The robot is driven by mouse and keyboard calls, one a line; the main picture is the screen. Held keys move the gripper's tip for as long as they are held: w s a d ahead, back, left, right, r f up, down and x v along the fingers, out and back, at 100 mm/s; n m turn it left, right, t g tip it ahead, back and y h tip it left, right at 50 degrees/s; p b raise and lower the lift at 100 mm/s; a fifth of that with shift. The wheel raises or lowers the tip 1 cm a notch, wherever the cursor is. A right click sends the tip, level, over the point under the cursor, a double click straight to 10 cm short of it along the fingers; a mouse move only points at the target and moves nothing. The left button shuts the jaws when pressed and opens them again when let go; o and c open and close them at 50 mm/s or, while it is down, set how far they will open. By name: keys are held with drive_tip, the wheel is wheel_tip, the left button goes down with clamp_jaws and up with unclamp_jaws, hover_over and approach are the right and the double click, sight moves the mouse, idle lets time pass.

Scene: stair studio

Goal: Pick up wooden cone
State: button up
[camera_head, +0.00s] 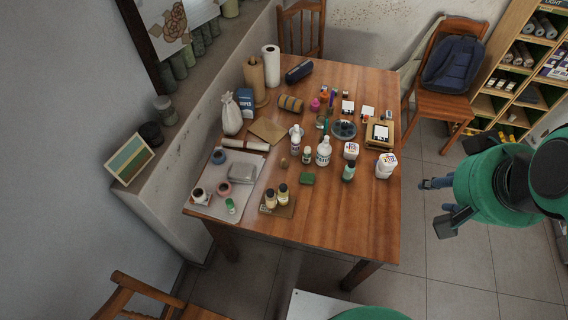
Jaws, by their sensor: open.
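A small brown object (283,163) stands near the middle of the wooden table (340,215); it may be the wooden cone, but it is too small for me to be sure of its shape. A white bottle stands to its right, and a grey block lies to its left. My gripper (434,207) is open and empty, off the right edge of the table over the floor. It is well apart from the brown object, with its two dark fingers pointing left.
Several bottles, including a white one (323,151), and a green block (306,178) crowd the table around the brown object. A grey tray (208,207) holds jars at the left. The table's front right is clear. A chair (447,88) stands behind right.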

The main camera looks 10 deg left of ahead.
drive_tip(key=w+a+f+n+g, duration=0.25)
drive_tip(key=w+a, duration=0.55)
drive_tip(key=w, duration=0.4)
drive_tip(key=w+a+f+n+g, duration=0.1)
drive_tip(key=w+a+f, duration=0.3)
drive_tip(key=w+a, duration=0.55)
drive_tip(key=w+a+f+n, duration=0.1)
drive_tip(key=w+a+f, duration=0.2)
drive_tip(key=a+f, duration=0.4)
drive_tip(key=w+a+f+g+p, duration=0.1)
drive_tip(key=w+a+f, duration=0.3)
drive_tip(key=a+f, duration=0.3)
drive_tip(key=w+a+f+n+g, duration=0.1)
drive_tip(key=w+a+f, duration=0.2)
drive_tip(key=a+f, duration=0.4)
wheel_tip(320, 180, down, 5)
drive_tip(key=shift+w+f+n+p, duration=0.1)
drive_tip(key=shift+w+n+p, duration=0.25)
drive_tip(key=shift+w+p, duration=0.05)
drive_tip(key=shift+f, duration=0.1)
drive_tip(key=b, duration=0.1)
hover_over(284, 162)
drive_tip(key=w, duration=0.1)
drive_tip(key=shift+a+f, duration=0.15)
drive_tip(key=shift+f, duration=1.95)
drive_tip(key=shift+a+f, duration=0.1)
drive_tip(key=shift+f, duration=2)
